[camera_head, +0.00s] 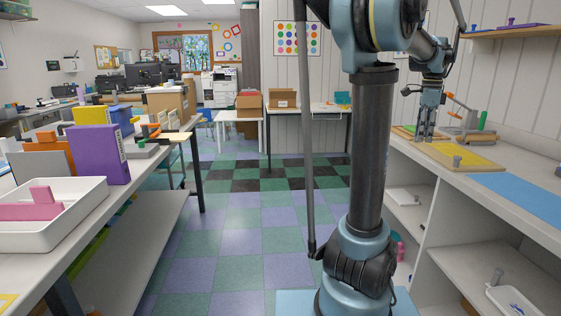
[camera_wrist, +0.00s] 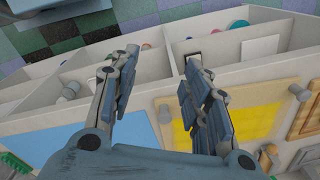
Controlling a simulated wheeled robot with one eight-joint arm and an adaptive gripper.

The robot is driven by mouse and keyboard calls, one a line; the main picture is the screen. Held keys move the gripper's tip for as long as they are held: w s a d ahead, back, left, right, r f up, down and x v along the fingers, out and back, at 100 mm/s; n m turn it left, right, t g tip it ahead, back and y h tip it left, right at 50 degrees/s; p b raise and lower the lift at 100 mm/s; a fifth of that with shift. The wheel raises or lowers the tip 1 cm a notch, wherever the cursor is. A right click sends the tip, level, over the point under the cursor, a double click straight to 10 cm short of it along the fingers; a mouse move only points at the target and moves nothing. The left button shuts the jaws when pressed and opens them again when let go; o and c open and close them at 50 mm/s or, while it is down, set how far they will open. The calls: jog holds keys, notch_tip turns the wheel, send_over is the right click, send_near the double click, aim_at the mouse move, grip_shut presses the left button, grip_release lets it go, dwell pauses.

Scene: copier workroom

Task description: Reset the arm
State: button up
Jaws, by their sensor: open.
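My gripper (camera_head: 429,128) hangs over the right-hand counter (camera_head: 500,182), near the yellow board (camera_head: 463,157). In the wrist view my gripper (camera_wrist: 157,85) shows its two fingers spread apart, with nothing between them. The yellow board (camera_wrist: 250,118) lies to the right of the fingers, partly behind the right one. A light blue mat (camera_wrist: 60,152) lies to the left, partly hidden by my gripper. How far the fingertips are above the counter is hard to tell.
Shelves with a white tray (camera_head: 410,199) are under the counter. A wooden wall shelf (camera_head: 515,32) is above it. On the left table are a white bin (camera_head: 50,232), a purple box (camera_head: 100,155) and a yellow box (camera_head: 91,115). The checkered floor (camera_head: 225,225) between is clear.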

jog(key=s+a+f+n, duration=0.2)
jog(key=a+n, duration=0.1)
jog(key=a, duration=0.3)
jog(key=s+a+f+n, duration=0.1)
jog(key=a+f+n, duration=0.25)
jog(key=a, duration=0.35)
jog(key=s+a+f+n+t, duration=0.2)
jog(key=s+a+f+n, duration=1.4)
jog(key=a+f, duration=0.2)
notch_tip(320, 180, down, 2)
jog(key=shift+s+a+f, duration=0.15)
